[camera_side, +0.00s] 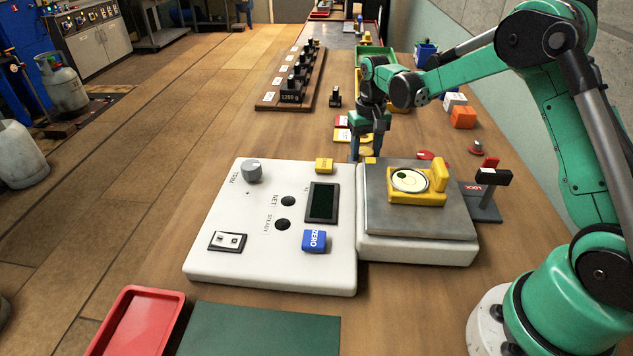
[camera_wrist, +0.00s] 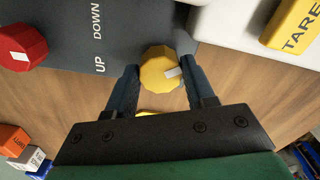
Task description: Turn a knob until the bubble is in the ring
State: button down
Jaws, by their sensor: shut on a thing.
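My gripper (camera_side: 366,154) points down at the far left corner of the scale (camera_side: 420,218). In the wrist view my gripper (camera_wrist: 160,72) has a finger on each side of a yellow faceted knob (camera_wrist: 158,68) with a pale mark, and is shut on it. The knob is mostly hidden in the side view. A yellow bubble level (camera_side: 436,186) lies on the grey pan. Its round pale vial shows a small dark green spot up and left of centre; the ring is too small to make out. A red knob (camera_wrist: 22,47) sits beside UP and DOWN lettering.
A white control box (camera_side: 270,268) with a grey TRIM knob (camera_side: 252,170), dark display (camera_side: 322,202) and blue ZERO button (camera_side: 314,241) adjoins the scale. A LOCK stand (camera_side: 482,201) is at right. A yellow TARE button (camera_wrist: 295,25) is near my gripper.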

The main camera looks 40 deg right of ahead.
jog(key=shift+n, duration=1.1)
jog(key=shift+c, duration=1.5)
grip_release()
